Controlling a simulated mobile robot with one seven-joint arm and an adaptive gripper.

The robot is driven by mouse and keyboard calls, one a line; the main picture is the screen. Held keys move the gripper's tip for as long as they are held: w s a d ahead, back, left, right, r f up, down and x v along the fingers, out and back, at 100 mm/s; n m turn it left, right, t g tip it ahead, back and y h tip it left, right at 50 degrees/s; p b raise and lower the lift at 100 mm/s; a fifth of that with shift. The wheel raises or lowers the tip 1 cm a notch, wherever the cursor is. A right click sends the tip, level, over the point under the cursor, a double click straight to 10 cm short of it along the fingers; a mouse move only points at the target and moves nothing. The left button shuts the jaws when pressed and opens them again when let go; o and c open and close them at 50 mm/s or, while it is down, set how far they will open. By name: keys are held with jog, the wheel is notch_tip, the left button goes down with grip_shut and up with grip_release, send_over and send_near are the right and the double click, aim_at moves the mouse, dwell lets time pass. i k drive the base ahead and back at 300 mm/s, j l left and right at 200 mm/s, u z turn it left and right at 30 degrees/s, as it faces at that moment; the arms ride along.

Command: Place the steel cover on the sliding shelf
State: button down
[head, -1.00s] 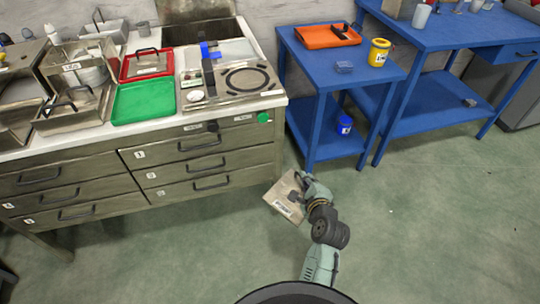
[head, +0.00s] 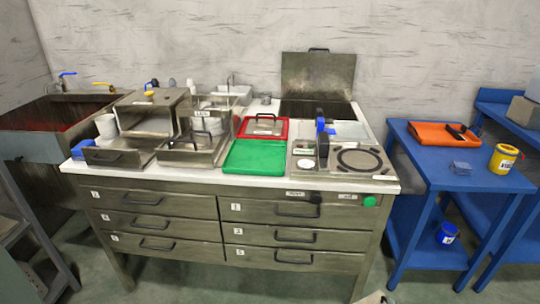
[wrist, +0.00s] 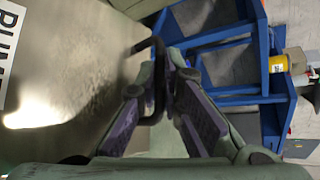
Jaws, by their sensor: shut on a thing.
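In the wrist view, my gripper (wrist: 164,80) is shut on the dark bar handle of the steel cover (wrist: 85,65). The cover is a flat, shiny grey plate with a white label at its left edge, and it fills the left of that view. In the head view only a corner of the cover (head: 374,298) shows at the bottom edge; my gripper is out of that picture. On the bench, two steel pull-out trays with dark handles, a left one (head: 105,158) and a right one (head: 180,155), stick out in front; I cannot tell which is the sliding shelf.
The bench (head: 405,186) also holds a green tray (head: 255,157), a red tray (head: 245,134) and a hotplate (head: 325,178). An open steel lid (head: 318,75) stands behind. A blue table (head: 430,165) with an orange tray (head: 430,135) is at the right.

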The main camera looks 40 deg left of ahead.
aim_at(130, 147)
jog(key=k+j, duration=0.2)
jog(key=j, duration=0.15)
jog(key=k+j, duration=0.15)
jog(key=j, duration=0.2)
jog(key=k+j, duration=0.2)
jog(key=j, duration=0.15)
jog(key=k+j, duration=0.15)
jog(key=j, duration=0.2)
jog(key=k+j, duration=0.2)
jog(key=j, duration=0.15)
